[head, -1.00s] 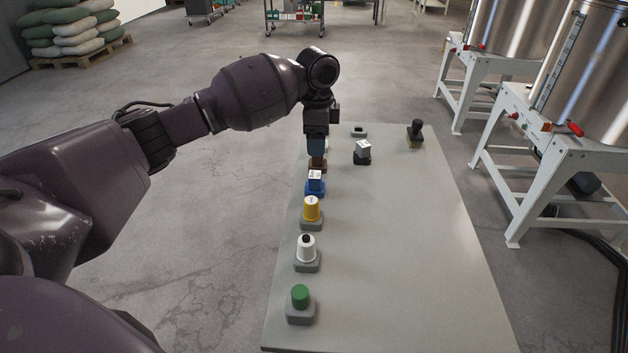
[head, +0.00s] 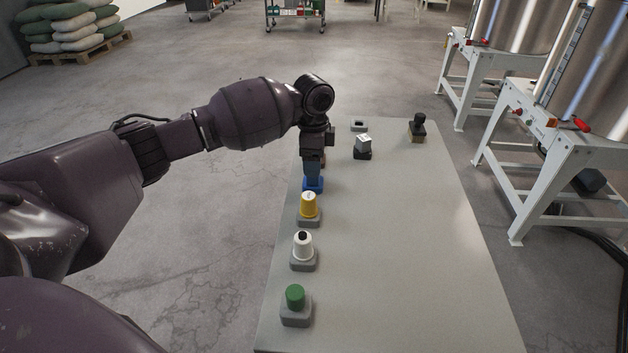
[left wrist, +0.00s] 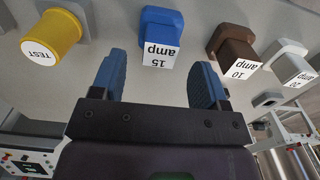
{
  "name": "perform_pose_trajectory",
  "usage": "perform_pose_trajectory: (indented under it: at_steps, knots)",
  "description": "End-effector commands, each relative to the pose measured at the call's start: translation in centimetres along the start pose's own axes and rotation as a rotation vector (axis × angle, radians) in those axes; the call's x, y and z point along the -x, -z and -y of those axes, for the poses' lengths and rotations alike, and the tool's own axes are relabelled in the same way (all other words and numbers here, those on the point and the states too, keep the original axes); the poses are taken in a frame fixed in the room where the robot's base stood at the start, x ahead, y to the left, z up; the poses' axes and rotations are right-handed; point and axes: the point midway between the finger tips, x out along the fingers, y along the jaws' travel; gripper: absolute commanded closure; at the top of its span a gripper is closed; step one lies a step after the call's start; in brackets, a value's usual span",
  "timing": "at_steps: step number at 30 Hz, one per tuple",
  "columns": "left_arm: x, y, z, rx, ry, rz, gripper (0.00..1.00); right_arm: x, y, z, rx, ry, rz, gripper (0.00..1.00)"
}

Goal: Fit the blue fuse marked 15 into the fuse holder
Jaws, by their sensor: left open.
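The blue fuse marked 15 amp (left wrist: 161,28) stands upright on the table, its white label facing the left wrist camera. In the head view only the lower part of the blue fuse (head: 313,186) shows under my gripper. My left gripper (head: 313,174) is over it, pointing down. In the left wrist view the fingers of the left gripper (left wrist: 161,66) are apart, with the fuse in line with the gap and nothing held. My right gripper is not in view.
A brown 10 amp fuse (left wrist: 235,49) and a white 20 amp fuse (left wrist: 291,70) stand on one side; a yellow TEST piece (left wrist: 50,37) on the other. White (head: 303,246) and green (head: 295,298) pieces stand nearer.

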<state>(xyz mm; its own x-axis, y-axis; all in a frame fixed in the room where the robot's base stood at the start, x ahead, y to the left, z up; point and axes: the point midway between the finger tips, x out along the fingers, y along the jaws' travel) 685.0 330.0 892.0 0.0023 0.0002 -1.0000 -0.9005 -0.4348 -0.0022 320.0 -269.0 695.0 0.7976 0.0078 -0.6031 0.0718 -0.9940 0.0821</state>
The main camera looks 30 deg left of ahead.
Motion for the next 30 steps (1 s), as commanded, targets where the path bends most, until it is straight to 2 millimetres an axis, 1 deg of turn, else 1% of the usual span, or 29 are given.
perform_pose_trajectory:
  at_steps: [1,3,6,14,24,25,30]
  knots:
    - [-1.4,-0.1,-0.1,0.0,-0.007,0.004,0.32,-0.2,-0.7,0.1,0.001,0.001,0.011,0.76]
    - [-2.5,-0.1,-0.1,0.0,-0.007,0.004,0.32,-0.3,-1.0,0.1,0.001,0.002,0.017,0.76]
    - [-3.4,-0.1,-0.1,0.0,-0.006,0.004,0.32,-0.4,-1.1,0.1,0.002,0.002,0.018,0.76]
    - [-3.4,-0.1,-0.1,0.0,-0.001,0.001,0.32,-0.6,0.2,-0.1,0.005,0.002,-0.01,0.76]
    - [-3.4,-0.1,-0.1,0.0,-0.002,0.001,0.84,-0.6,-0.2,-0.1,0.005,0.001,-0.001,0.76]
    - [-3.4,-0.1,-0.1,0.0,-0.001,0.001,0.87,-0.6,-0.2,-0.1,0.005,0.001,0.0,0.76]
    - [-3.3,-0.1,-0.1,0.0,-0.002,0.001,0.87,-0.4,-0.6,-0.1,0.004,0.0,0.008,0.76]
